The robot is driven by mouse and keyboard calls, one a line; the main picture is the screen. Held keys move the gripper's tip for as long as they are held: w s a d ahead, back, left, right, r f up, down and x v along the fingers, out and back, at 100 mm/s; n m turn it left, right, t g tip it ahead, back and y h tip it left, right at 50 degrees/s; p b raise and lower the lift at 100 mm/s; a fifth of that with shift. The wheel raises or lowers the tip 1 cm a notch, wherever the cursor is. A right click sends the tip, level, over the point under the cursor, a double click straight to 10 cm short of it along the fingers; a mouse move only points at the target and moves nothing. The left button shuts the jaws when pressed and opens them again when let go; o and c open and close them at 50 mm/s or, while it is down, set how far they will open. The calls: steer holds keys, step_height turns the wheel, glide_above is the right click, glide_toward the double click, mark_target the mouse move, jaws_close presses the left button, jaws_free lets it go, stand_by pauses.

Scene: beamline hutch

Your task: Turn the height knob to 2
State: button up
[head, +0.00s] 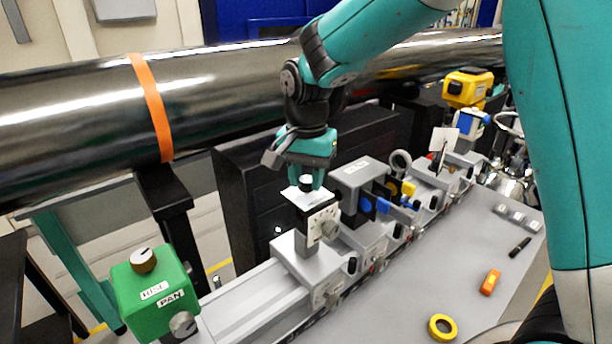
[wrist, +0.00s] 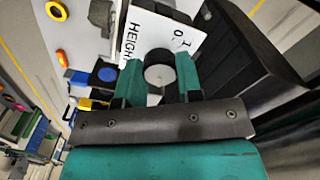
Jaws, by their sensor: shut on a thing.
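The height knob (wrist: 158,69) is a round black knob with a pale grey top. It sits on a white plate (wrist: 181,34) lettered HEIGHT, with 0 and 1 readable near its edge; the rest of the scale is hidden. In the head view the knob (head: 306,182) is on top of a grey post on the rail. My gripper (head: 306,177) comes down on it from above. In the wrist view its teal fingers (wrist: 160,79) are shut on the knob, one on each side. I cannot tell which number the knob points to.
A second dial (head: 327,229) is on the post's front face. A green box (head: 150,292) with two knobs stands at the left. A large metal pipe (head: 80,120) runs behind. Grey optics blocks (head: 362,180) stand close to the right. Yellow tape (head: 442,327) lies on the bench.

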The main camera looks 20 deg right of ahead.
steer(key=n, duration=0.4)
steer(key=shift+r+n+p, duration=0.1)
steer(key=shift+n+p, duration=0.2)
steer(key=shift+p, duration=0.1)
steer(key=n, duration=0.4)
steer(key=shift+n+p, duration=0.3)
steer(key=n, duration=0.4)
steer(key=shift+n+p, duration=0.35)
steer(key=shift+n, duration=1.75)
steer(key=o, duration=0.9)
